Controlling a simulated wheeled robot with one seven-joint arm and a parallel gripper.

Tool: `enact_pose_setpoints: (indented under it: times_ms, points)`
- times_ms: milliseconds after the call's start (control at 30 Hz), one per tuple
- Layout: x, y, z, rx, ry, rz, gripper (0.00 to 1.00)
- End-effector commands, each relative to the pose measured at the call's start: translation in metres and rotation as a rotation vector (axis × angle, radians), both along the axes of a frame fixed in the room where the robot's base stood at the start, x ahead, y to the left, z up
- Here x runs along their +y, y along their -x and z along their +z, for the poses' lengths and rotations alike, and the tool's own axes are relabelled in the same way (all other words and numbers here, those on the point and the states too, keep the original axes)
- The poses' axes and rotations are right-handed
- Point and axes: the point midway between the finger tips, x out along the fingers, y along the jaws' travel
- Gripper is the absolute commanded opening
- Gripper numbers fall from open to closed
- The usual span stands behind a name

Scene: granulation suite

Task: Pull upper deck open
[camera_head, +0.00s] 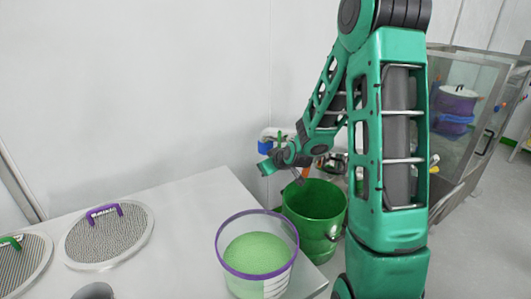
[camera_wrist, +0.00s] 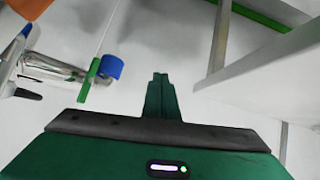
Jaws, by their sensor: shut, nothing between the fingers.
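I cannot pick out the upper deck with certainty in either view. My gripper (camera_head: 266,167) is at the end of my bent arm, beyond the table's far right corner and above a green bucket. In the wrist view its green fingers (camera_wrist: 159,78) are together and empty. A blue cylindrical part (camera_wrist: 112,66) and a thin green bar (camera_wrist: 90,80) are left of the fingers, beside a shiny metal fitting (camera_wrist: 55,68). The blue part also shows in the head view (camera_head: 265,147), close to my gripper. My arm hides part of what stands behind it.
A white table (camera_head: 180,200) carries a purple-rimmed tub of green powder (camera_head: 258,255) and round mesh screens with purple (camera_head: 108,238) and green (camera_head: 20,270) handles. The green bucket (camera_head: 314,215) stands off its right edge. A glass-sided enclosure (camera_head: 470,110) is at right. Pale beams (camera_wrist: 255,60) are right of my fingers.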

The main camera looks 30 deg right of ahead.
Motion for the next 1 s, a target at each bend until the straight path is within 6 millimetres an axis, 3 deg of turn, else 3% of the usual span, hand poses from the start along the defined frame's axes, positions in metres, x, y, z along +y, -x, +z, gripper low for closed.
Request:
enact_pose_setpoints:
  times_ms: [200, 433, 667, 1000]
  points:
    - [0.003, -0.049, -0.016, -0.203, -0.019, -0.007, 0.0]
    - [-0.01, -0.082, -0.024, -0.413, -0.037, -0.102, 0.0]
    - [-0.041, -0.091, -0.035, -0.582, -0.035, -0.278, 0.0]
    - [-0.074, -0.081, -0.046, -0.685, -0.019, -0.45, 0.0]
